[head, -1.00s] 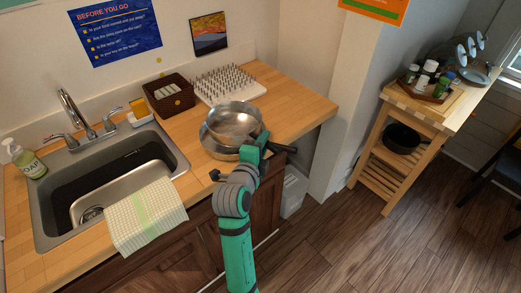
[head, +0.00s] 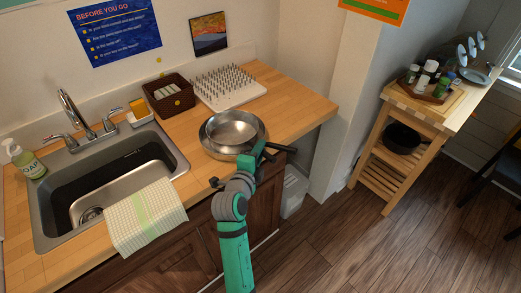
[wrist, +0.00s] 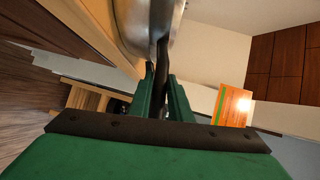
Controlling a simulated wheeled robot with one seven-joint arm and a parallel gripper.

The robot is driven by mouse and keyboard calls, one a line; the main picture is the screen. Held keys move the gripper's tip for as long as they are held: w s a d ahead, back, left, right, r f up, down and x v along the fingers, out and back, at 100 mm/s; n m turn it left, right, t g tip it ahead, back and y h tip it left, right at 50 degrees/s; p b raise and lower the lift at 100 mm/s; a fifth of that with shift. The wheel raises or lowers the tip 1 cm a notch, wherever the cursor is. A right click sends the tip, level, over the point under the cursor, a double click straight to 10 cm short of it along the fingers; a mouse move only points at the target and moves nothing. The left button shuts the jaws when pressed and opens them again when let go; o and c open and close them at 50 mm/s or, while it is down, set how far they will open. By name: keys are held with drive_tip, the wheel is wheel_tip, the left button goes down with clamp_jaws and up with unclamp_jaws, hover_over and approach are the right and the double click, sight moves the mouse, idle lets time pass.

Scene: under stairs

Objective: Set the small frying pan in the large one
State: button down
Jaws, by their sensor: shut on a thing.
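The small frying pan (head: 234,127) is silver and sits inside the large frying pan (head: 208,147) on the wooden counter, looking roughly level in the head view. The large pan's silver rim and wall show around it, and its dark handle (head: 284,148) points right over the counter's front edge. My gripper (head: 259,153) is at the front right of the pans, shut on the small pan's handle. In the wrist view the dark handle (wrist: 162,55) runs between the fingers of my gripper (wrist: 164,88) up to a silver pan. Whether the small pan's base touches the large pan is hidden.
A white spiked rack (head: 228,88) and a brown basket (head: 168,96) stand behind the pans. The sink (head: 45,215) with a draped towel (head: 146,215) is at left. Counter to the right of the pans is clear. A wooden cart (head: 430,118) stands farther right.

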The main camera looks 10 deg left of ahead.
drive_tip(key=c, duration=1.6)
unclamp_jaws()
drive_tip(key=shift+c, duration=0.2)
drive_tip(key=shift+r, duration=0.1)
